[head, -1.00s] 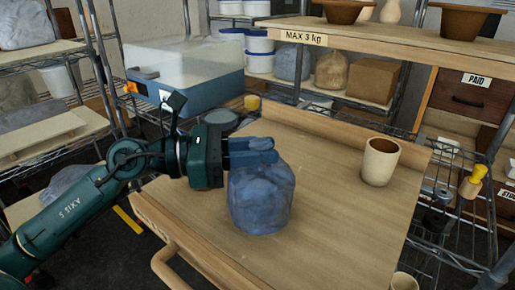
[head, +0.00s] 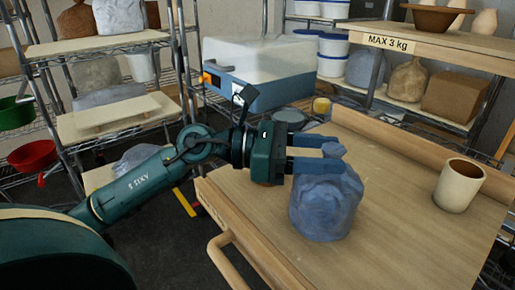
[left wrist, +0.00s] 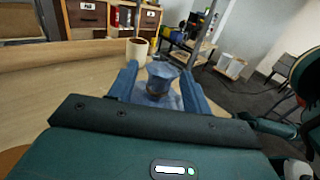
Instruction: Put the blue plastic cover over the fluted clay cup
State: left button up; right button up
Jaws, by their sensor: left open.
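The blue plastic cover (head: 325,208) is a crumpled, sack-like shape standing on the wooden table, with a narrow gathered top. Whatever is under it is mostly hidden; a brownish patch shows near its neck in the left wrist view (left wrist: 157,88). My left gripper (head: 331,153) is open, with one finger on each side of the cover's gathered top. The fingers also flank the cover in the left wrist view (left wrist: 159,73). A cream clay cup (head: 458,187), brown inside, stands upright and uncovered to the right; I cannot make out fluting. My right gripper is out of view.
The wooden table (head: 420,235) is bare between cover and cup, with a raised rim (head: 405,145) at the back. A shelf marked MAX 3 kg (head: 430,45) overhangs behind. A blue and white box (head: 260,75) stands behind my left arm.

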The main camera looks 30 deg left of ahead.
pick_arm(q)
jog(key=b+v, duration=0.3)
jog(key=v, duration=0.9)
jog(key=shift+b, duration=0.3)
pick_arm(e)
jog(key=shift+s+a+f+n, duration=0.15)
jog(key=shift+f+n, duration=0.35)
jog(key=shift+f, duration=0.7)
